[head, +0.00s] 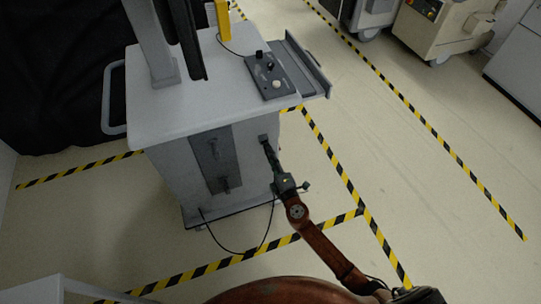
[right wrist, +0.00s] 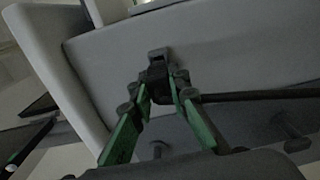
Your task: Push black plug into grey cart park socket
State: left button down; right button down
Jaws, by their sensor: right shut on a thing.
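The grey cart (head: 165,168) stands left of centre in the head view. Its park socket (head: 263,139) is a small dark patch high on its side; in the right wrist view it is a small grey housing (right wrist: 158,54) on the panel. My right gripper (head: 269,153) is at this socket. In the right wrist view its green fingers are shut on the black plug (right wrist: 158,82). The plug is right at the socket, lined up with it; I cannot tell how deep it sits. The fingers hide part of the plug. My left gripper is not in view.
A black cable (head: 268,228) hangs in a loop beside the cart to its lower edge. A control box (head: 268,76) sits on the cart top. A beige cart (head: 440,28) stands at the back right. Floor right of the cart is clear, with yellow-black tape (head: 335,165).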

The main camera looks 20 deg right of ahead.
jog(key=shift+w+b, duration=0.45)
jog(key=shift+w, duration=1.2)
jog(key=c, duration=1.8)
grip_release()
jog(key=shift+o, duration=0.2)
jog(key=shift+s+f, duration=0.1)
jog(key=shift+s, duration=0.4)
jog(key=s, duration=1.1)
jog(key=shift+d, duration=0.15)
